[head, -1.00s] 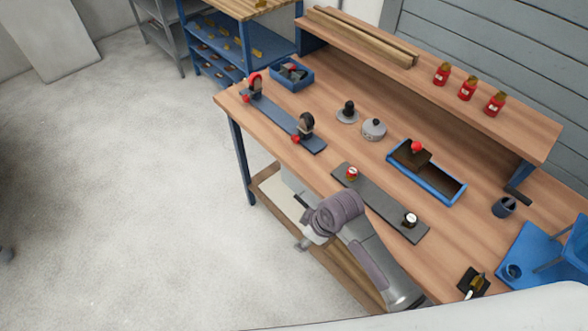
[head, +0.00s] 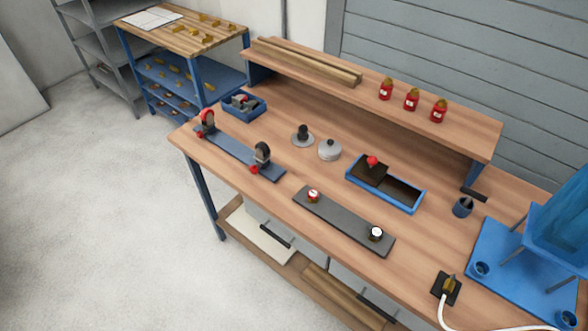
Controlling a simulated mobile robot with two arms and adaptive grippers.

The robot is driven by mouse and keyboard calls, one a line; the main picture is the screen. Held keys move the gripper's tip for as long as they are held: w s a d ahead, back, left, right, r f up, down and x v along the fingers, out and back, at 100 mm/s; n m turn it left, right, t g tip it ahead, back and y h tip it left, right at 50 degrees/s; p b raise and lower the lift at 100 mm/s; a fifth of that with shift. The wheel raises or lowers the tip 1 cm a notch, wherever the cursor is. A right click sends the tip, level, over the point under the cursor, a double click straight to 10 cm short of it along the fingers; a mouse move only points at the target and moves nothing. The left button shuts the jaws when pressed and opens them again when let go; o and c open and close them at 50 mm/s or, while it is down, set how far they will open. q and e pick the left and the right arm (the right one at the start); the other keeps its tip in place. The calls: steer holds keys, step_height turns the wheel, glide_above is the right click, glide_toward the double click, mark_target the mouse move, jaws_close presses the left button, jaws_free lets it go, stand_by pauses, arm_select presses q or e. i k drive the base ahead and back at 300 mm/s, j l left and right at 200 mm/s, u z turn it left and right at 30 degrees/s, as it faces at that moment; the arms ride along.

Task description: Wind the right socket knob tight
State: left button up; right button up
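A dark grey strip (head: 343,219) lies near the front edge of the workbench. It carries two small round knobs with white tops: a red one (head: 313,196) at its left end and a black one (head: 376,234) at its right end. I cannot tell by sight how tight any knob is. Neither of my grippers is in view.
Behind the strip are a blue tray (head: 408,207) with a red-knobbed block, a grey lidded disc (head: 329,149) and a black-knobbed disc (head: 302,138). Red bottles (head: 411,100) stand on the raised shelf. A blue stand (head: 500,262) and a corded tool (head: 448,287) are at right.

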mark_target(254, 169)
steer(key=i+j+z, duration=0.15)
steer(key=j+z, duration=0.6)
steer(key=z, duration=0.15)
steer(key=j+z, duration=0.45)
steer(key=i+l, duration=0.05)
